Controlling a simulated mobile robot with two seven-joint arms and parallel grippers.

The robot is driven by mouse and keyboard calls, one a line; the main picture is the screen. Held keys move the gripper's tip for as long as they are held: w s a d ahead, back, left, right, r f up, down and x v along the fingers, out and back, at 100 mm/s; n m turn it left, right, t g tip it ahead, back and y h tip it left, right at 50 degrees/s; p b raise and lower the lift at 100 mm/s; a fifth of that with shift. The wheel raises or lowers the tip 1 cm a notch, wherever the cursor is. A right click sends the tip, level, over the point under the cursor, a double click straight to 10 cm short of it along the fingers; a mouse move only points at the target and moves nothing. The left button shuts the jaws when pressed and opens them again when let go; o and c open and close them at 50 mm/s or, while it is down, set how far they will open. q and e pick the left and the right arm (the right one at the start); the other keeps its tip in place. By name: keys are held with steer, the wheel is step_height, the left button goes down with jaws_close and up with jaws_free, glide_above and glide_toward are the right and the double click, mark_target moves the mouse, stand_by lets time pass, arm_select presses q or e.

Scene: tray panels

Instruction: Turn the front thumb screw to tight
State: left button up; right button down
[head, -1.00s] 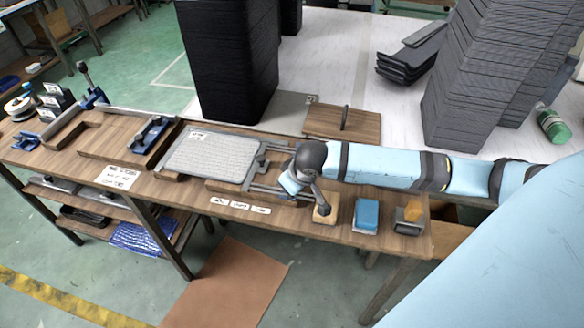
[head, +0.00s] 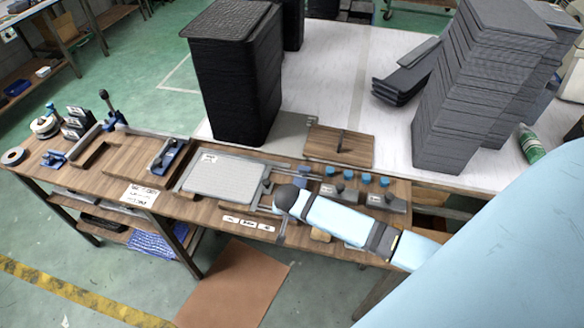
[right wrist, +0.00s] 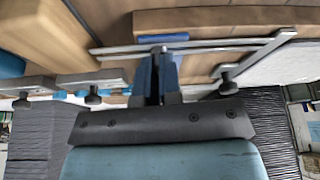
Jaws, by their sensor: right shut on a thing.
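My right gripper (right wrist: 157,58) is shut in the right wrist view. Its blue fingers meet at the metal bar of the tray fixture, on the front thumb screw, which they mostly hide. In the head view my right arm covers that spot beside the grey tray panel (head: 224,180). The panel lies flat in the fixture. The back thumb screw (right wrist: 228,87) has a dark round knob, stands clear of the fingers, and also shows in the head view (head: 267,187). The screw's tightness cannot be told. My left gripper is not in view.
Two grey clamp blocks with knobs (right wrist: 93,97) and several blue-capped pieces (head: 365,178) stand to the right on the bench. A wooden board with a handle (head: 340,145) lies behind. Tall black tray stacks (head: 235,80) rise at the back. White labels (head: 248,223) line the front edge.

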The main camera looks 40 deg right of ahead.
steer(key=shift+m+g+h+p, duration=0.3)
steer(key=shift+m+p, duration=0.3)
steer(key=shift+m, duration=0.2)
steer(key=c, duration=1.3)
jaws_free()
steer(key=shift+r, duration=0.15)
steer(key=v, duration=1.3)
steer(key=shift+r+b, duration=0.2)
steer(key=shift+b, duration=0.2)
steer(key=shift+s+a+f, duration=0.1)
